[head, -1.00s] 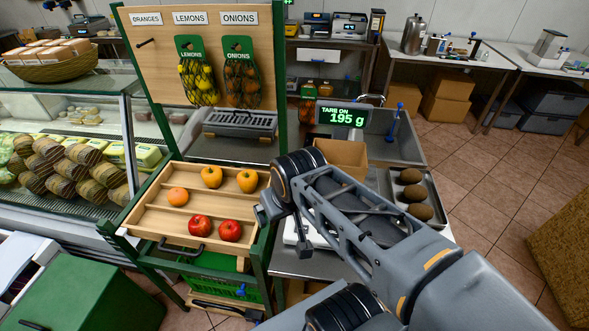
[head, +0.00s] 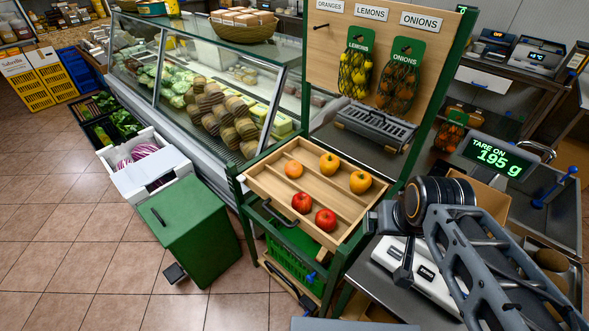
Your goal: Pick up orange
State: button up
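The orange (head: 293,169) is a small round fruit at the left back of a tilted wooden tray (head: 262,186). Two yellow-orange fruits or peppers (head: 329,164) lie to its right, and two red apples (head: 301,203) lie in the row in front. My gripper (head: 385,240) is right of the tray, apart from the orange, over the counter with the white scale. Nothing shows held in it. It is seen at an angle, so its finger opening is unclear.
The tray sits in a green-framed stand with a peg board (head: 380,50) of netted lemons and onions behind. A green bin (head: 190,230) and white crate (head: 147,165) stand left. The tiled floor at front left is clear.

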aim_at(293, 169)
jog(key=u, duration=0.05)
jog(key=k, duration=0.5)
jog(key=u, duration=2.35)
jog(key=i, duration=2.05)
jog(key=z, duration=3.2)
jog(key=i, duration=0.5)
jog(key=z, duration=0.05)
